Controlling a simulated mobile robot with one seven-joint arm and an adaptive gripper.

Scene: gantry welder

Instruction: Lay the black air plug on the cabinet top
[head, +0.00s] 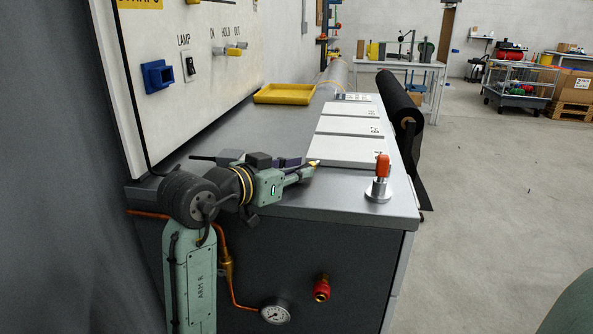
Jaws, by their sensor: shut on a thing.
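My gripper (309,168) is over the near part of the grey cabinet top (284,207), close to the near edge of the white plates. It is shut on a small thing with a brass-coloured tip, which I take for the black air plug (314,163). The plug's body is mostly hidden by the fingers. I cannot tell whether it touches the cabinet top. A red air coupling (321,289) sticks out of the cabinet's dark front, below the gripper.
An orange-handled piece on a round metal base (379,184) stands right of my gripper. White plates (347,151) and a yellow tray (284,94) lie farther back. A white panel (205,110) rises at left. A gauge (275,314) and copper pipe are on the front.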

